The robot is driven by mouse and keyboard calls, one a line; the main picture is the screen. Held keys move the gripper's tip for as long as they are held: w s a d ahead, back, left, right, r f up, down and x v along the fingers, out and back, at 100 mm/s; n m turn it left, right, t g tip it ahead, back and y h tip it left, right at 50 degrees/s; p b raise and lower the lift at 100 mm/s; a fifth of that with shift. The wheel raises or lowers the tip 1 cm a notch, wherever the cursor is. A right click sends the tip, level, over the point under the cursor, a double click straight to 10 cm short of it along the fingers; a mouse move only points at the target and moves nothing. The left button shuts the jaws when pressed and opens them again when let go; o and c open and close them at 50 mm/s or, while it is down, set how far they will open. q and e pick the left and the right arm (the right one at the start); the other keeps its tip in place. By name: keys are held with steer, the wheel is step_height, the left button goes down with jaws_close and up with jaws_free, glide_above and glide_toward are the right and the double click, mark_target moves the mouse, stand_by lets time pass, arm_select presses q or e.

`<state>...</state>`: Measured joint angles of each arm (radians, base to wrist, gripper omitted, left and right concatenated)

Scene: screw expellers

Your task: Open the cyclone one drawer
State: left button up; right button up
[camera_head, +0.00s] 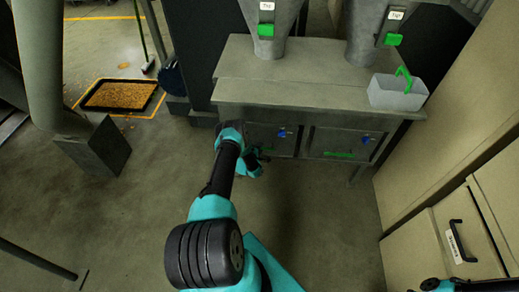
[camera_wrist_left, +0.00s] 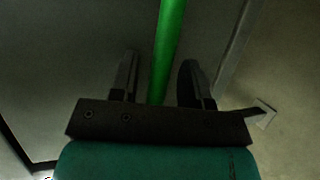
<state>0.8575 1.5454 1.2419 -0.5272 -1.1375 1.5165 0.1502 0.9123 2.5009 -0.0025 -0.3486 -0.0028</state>
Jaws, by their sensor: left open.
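Two grey drawers sit side by side under the metal bench, the left drawer (camera_head: 280,142) and the right drawer (camera_head: 340,145). Both look shut. Each has a blue latch, and a green handle (camera_head: 340,155) shows on the right one. My left gripper (camera_head: 262,156) is at the lower left of the left drawer, and my arm hides part of its front. In the left wrist view a green bar, the left drawer's handle (camera_wrist_left: 169,45), runs between the two spread fingers of my left gripper (camera_wrist_left: 157,75), with gaps on both sides. My right gripper's fingers do not show.
Two cyclone cones (camera_head: 272,30) with green levers stand above the bench (camera_head: 290,75). A clear bin (camera_head: 392,95) with a green handle sits at its right end. Beige cabinets (camera_head: 440,170) stand close on the right. The floor before the drawers is clear.

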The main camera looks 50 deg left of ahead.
arm_select(q)
steer(key=shift+w, duration=0.15)
jaws_close()
stand_by(0.4)
